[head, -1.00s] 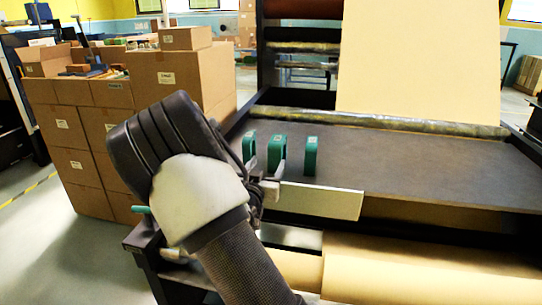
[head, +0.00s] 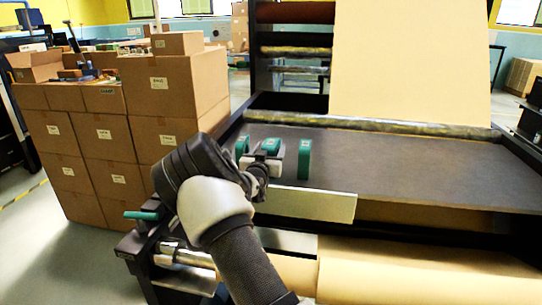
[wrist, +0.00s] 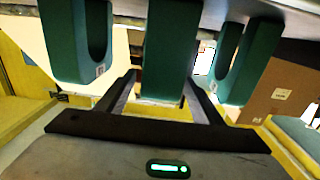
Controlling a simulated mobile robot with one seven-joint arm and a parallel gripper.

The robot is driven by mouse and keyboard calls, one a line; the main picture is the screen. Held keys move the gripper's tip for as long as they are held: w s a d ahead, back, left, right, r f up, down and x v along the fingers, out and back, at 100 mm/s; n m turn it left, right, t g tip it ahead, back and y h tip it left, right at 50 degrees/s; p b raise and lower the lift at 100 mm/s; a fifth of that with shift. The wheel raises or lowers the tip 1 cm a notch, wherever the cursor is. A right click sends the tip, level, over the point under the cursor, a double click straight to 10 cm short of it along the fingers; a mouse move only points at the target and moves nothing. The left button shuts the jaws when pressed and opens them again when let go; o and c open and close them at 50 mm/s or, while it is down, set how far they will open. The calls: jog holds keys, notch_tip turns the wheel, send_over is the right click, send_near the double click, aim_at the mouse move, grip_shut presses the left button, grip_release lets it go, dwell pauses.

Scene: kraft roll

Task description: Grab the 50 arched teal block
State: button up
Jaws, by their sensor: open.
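Three teal arched blocks stand in a row on the dark table: left (head: 242,147), middle (head: 271,145) and right (head: 304,158). Any size marks are too small to read, so I cannot tell which is the 50 one. My gripper (head: 267,160) is at the middle block, partly covering it. The wrist view is upside down against the head view. There the middle block (wrist: 172,45) shows between the open fingers of my gripper (wrist: 160,82), with no clear contact. The other two blocks (wrist: 70,45) (wrist: 250,62) stand outside the fingers, one on each side.
The table (head: 400,165) is bare right of the blocks, with a pale plate (head: 310,204) along its front edge. A metal roller (head: 400,127) runs behind, below a hanging paper sheet (head: 410,60). Stacked cartons (head: 165,100) stand at the left; a kraft roll (head: 420,275) lies in front.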

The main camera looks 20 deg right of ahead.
jog(key=shift+x, duration=1.35)
jog(key=c, duration=1.3)
jog(key=shift+r, duration=0.15)
